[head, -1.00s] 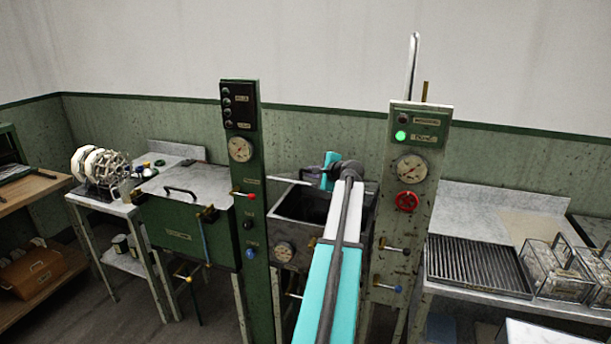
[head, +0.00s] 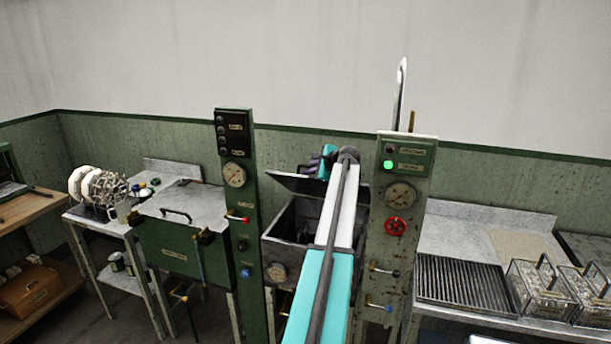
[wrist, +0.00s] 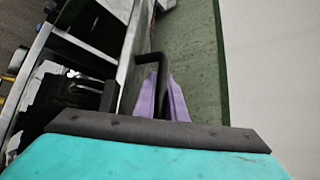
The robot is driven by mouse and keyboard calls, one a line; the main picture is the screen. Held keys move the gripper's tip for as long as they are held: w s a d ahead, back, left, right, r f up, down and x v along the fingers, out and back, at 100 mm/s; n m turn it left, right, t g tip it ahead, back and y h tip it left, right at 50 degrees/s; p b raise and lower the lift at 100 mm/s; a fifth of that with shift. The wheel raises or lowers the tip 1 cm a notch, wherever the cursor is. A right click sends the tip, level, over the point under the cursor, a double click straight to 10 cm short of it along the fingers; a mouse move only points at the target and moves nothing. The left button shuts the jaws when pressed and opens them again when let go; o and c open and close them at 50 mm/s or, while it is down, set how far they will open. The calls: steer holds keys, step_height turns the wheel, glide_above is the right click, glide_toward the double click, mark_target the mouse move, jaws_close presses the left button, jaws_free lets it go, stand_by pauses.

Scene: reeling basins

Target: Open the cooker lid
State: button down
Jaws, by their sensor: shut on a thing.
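The cooker is the open dark metal basin (head: 284,222) between the green post and the pale post in the head view. Its lid (head: 292,184) is raised at a tilt above the basin's back, with a dark face showing; my arm hides its right part. My gripper (head: 314,161) is at the lid's upper edge, partly hidden by my wrist. In the wrist view, the purple fingers of my gripper (wrist: 163,98) are shut on the black bent lid handle (wrist: 152,58). The inside of the basin is dark and partly covered by my arm.
The green post (head: 236,205) stands close left of my arm, and the pale post (head: 399,225) with a red valve wheel (head: 396,227) close right. A closed green basin (head: 180,245) is at the left. A grate (head: 463,287) and wire baskets (head: 545,287) are at the right.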

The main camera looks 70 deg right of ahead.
steer(key=d+r+p, duration=0.1)
steer(key=d+r+y+p, duration=0.1)
steer(key=shift+w+d+r, duration=0.35)
steer(key=shift+s+d+r+m+p, duration=0.25)
steer(key=shift+s+d+m+p, duration=0.05)
steer(key=shift+d, duration=0.3)
steer(key=c, duration=2.1)
jaws_free()
steer(key=shift+r, duration=0.1)
